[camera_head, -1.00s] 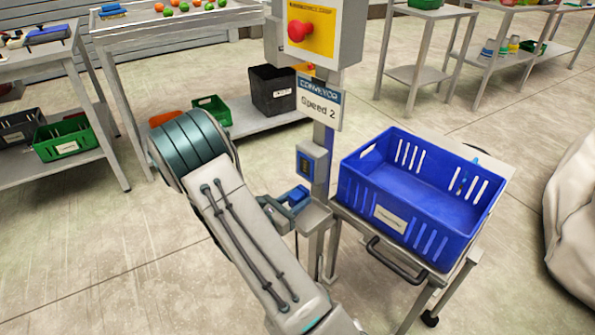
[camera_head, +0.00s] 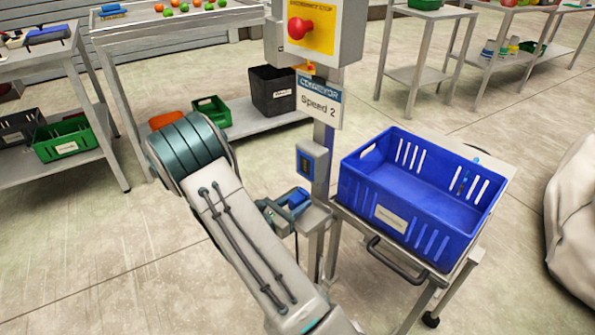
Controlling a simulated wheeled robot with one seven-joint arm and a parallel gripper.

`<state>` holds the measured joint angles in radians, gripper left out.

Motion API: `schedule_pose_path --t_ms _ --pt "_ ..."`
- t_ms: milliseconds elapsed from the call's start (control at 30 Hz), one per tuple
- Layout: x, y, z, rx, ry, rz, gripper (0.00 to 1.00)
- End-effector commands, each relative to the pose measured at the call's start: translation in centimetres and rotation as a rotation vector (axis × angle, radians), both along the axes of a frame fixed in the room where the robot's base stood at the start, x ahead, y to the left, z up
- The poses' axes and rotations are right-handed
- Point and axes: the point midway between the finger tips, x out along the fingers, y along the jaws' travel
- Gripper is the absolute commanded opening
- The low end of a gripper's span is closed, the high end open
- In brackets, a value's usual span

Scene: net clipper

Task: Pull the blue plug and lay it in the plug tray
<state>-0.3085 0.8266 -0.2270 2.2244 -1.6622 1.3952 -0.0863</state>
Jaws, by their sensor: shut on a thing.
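The blue plug (camera_head: 299,198) is in my gripper (camera_head: 290,208), which is shut on it. The plug is close to the left edge of the small grey plug tray (camera_head: 316,215) on the post. I cannot tell whether it touches the tray. The socket box with a blue face (camera_head: 305,163) is on the post above, apart from the plug. My arm comes from the bottom of the view and partly hides the gripper.
A grey post carries a speed sign (camera_head: 319,102) and a red emergency stop button (camera_head: 299,28). A blue crate (camera_head: 388,222) sits on a wheeled cart (camera_head: 457,274) to the right, close to the tray. Open floor lies to the left.

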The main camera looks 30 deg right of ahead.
Motion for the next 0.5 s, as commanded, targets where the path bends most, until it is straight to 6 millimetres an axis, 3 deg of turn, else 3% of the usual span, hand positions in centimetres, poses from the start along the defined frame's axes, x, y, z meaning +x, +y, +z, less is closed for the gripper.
schedule_pose_path --t_ms 500 --pt "0.0 0.0 -0.83 0.0 0.0 0.0 0.0"
